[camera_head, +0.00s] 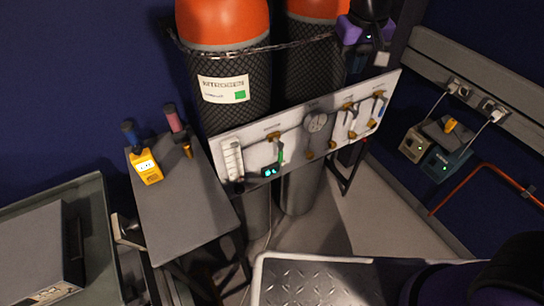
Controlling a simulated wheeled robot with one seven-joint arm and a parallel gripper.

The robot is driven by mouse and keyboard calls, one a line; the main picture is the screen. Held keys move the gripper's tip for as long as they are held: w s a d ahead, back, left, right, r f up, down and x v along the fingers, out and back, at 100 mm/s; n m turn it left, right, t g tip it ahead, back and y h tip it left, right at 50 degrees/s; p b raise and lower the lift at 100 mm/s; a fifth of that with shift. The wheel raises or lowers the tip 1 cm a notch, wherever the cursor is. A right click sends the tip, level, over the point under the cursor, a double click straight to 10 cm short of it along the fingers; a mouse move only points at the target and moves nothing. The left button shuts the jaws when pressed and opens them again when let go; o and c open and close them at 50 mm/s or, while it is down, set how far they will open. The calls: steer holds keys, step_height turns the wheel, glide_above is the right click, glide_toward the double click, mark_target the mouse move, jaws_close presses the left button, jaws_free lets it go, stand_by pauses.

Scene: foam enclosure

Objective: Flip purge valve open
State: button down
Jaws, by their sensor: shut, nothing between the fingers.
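A white valve panel (300,130) stands in front of two gas cylinders. It bears a green-handled valve (280,150), a round gauge (317,122), a pale-handled valve (351,118) and a blue-handled valve (378,106) at the right end. The panel labels are too small to read, so I cannot tell which one is the purge valve. My gripper (368,58), dark with purple parts above it, hangs at the upper right, above and behind the panel's right end in the picture. It is shut and empty. Its fingertips blend into the dark background, and I see no contact with a valve.
The cylinders (224,22) have orange tops and dark netting. A grey side table (180,215) at the left carries a yellow meter (146,166). Wall sockets with plugged-in devices (445,150) and an orange pipe (465,190) are at the right. A metal-plated platform (315,283) is at the bottom.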

steer(key=a+f+n+h, duration=0.1)
steer(key=a+f+n, duration=0.1)
steer(key=a+f, duration=0.8)
steer(key=a+f+n+h, duration=0.1)
steer(key=a+f+h, duration=0.1)
steer(key=a+f, duration=0.8)
step_height(320, 180, down, 6)
steer(key=shift+w+a+n+t, duration=0.15)
steer(key=shift+w+n+t, duration=0.1)
steer(key=shift+n+t, duration=0.15)
steer(key=x, duration=1)
steer(key=shift+h, duration=0.3)
steer(key=shift+w+d+f+t+h, duration=0.1)
steer(key=shift+w+d+t+h, duration=0.05)
steer(key=shift+d+t+h, duration=0.4)
steer(key=shift+a, duration=0.2)
